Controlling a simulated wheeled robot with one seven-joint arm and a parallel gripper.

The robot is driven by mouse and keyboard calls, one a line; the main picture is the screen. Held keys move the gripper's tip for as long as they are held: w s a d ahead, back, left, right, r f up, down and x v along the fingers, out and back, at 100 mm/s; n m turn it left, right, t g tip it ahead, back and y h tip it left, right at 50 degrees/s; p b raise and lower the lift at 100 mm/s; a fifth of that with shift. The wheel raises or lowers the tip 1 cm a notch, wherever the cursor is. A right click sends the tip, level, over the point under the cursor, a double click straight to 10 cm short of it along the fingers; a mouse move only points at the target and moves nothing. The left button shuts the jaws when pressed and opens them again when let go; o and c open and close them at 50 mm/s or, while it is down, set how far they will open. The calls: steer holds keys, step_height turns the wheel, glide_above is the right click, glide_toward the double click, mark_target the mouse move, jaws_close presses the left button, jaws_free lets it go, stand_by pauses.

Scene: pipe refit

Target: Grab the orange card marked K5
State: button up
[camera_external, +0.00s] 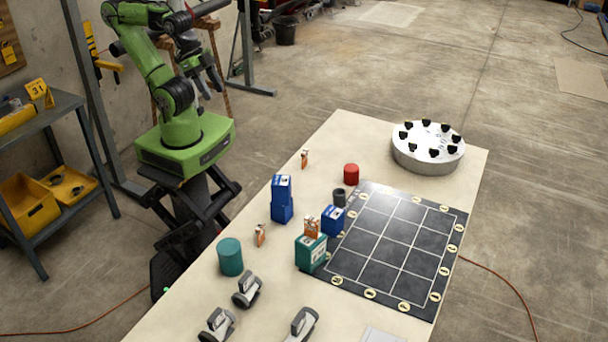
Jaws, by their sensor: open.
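Several small orange cards stand on the long cream table (345,135). One orange card (305,158) is near its far left edge, and another orange card (260,235) is near the left edge in front of the blue boxes. A third orange piece (312,227) shows on or just behind the green box. The markings are too small to read, so I cannot tell which is K5. My gripper (212,88) hangs above and behind the table's left side, open and empty, well apart from every card.
Stacked blue boxes (282,198), a smaller blue box (332,220), a green box (310,253), a teal cylinder (230,257) and a red cylinder (351,174) stand around the cards. A dark grid board (408,232) and round silver turntable (428,160) lie right. Grey fittings (246,290) are in front.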

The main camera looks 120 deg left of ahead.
steer(key=o, duration=0.4)
